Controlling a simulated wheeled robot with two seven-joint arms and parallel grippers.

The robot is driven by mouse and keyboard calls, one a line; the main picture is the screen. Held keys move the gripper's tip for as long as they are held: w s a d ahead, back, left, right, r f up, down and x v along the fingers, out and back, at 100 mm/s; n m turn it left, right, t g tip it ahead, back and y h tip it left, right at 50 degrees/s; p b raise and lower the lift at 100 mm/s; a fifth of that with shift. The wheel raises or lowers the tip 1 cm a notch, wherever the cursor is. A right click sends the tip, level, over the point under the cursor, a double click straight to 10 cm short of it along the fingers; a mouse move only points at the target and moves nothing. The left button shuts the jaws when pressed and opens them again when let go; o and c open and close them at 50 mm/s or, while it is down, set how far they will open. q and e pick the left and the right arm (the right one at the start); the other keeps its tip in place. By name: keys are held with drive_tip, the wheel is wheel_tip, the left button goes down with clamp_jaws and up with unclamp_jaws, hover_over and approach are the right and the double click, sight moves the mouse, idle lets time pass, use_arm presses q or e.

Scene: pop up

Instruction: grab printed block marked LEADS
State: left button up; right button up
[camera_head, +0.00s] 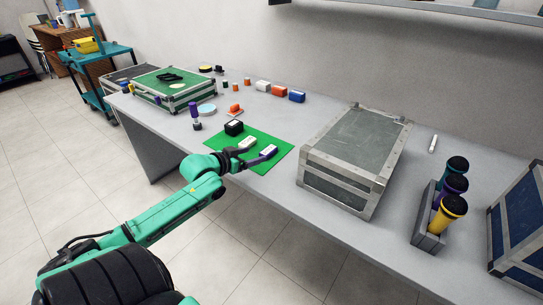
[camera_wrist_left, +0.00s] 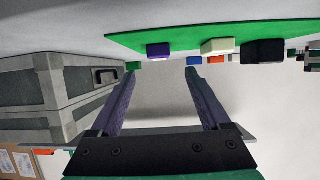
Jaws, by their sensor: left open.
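A green mat (camera_head: 270,165) lies on the grey table. A black block (camera_head: 234,128), a cream-white block (camera_head: 248,142) and a purple block (camera_head: 269,150) with a pale top stand on it in a row. I cannot read any lettering, so I cannot tell which is marked LEADS. My left gripper (camera_head: 252,153) is open and empty at the mat, close to the white and purple blocks. In the left wrist view, the purple block (camera_wrist_left: 158,50) shows beyond the gap between the fingertips (camera_wrist_left: 164,64). The cream block (camera_wrist_left: 217,46) and black block (camera_wrist_left: 264,52) are to the right. My right gripper is not in view.
A large grey case (camera_head: 352,155) stands right of the mat. A green case (camera_head: 172,88), a purple-topped stamp (camera_head: 195,115) and an orange stamp (camera_head: 235,110) are further left. Several small blocks line the back. A holder with bottles (camera_head: 435,215) stands at the right.

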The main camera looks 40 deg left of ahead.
sight(265, 153)
use_arm(q)
drive_tip(key=shift+x, duration=0.85)
drive_tip(key=x, duration=0.3)
drive_tip(key=b+x, duration=0.1)
drive_tip(key=x, duration=0.1)
drive_tip(key=shift+w+d+f, duration=0.1)
drive_tip(key=shift+w+f, duration=0.2)
drive_tip(key=shift+f, duration=0.1)
drive_tip(key=shift+s, duration=0.1)
clamp_jaws()
